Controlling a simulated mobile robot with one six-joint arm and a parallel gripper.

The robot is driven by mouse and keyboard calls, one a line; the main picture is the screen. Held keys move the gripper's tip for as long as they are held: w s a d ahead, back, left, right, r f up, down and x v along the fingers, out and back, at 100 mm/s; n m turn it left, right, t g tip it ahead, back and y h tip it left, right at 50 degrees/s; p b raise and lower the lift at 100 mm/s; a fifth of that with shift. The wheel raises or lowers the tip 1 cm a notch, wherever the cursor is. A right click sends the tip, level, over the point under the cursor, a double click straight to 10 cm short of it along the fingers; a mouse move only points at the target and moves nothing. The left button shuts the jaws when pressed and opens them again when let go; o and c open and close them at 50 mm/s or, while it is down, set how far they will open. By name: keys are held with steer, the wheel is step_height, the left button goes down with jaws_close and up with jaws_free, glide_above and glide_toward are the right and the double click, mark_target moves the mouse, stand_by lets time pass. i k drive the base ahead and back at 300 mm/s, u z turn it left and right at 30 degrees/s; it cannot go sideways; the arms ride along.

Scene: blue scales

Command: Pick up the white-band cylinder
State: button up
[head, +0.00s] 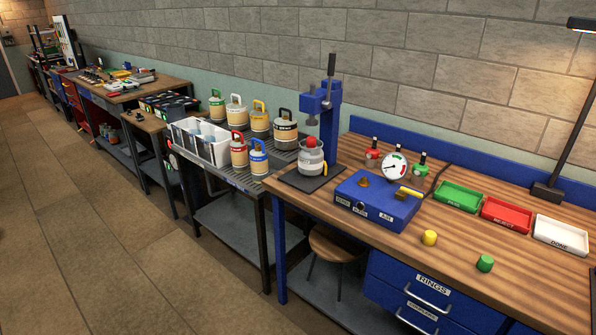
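Several small gas cylinders stand upright on the grey roller table, most with coloured handles and printed labels. The one with a cream-white handle (237,114) looks like the white-band cylinder. It stands in the back row between a green-handled cylinder (217,106) and a yellow-handled one (259,118). A black-handled cylinder (285,130) is at the right, and red-handled (239,151) and blue-handled (258,158) ones stand in front. A grey cylinder (311,160) with a red top sits under the blue press. My gripper is not in view.
A white crate (214,150) stands left of the cylinders. On the wooden bench are the blue press (327,110), a blue gauge box (376,204), green (459,196), red (506,216) and white (560,234) trays. Open floor (110,230) lies at the left.

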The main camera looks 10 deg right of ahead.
mark_target(310, 161)
steer(key=u, duration=0.3)
steer(key=k, duration=0.95)
steer(key=u, duration=0.75)
steer(key=i, duration=2.2)
steer(key=z, duration=0.4)
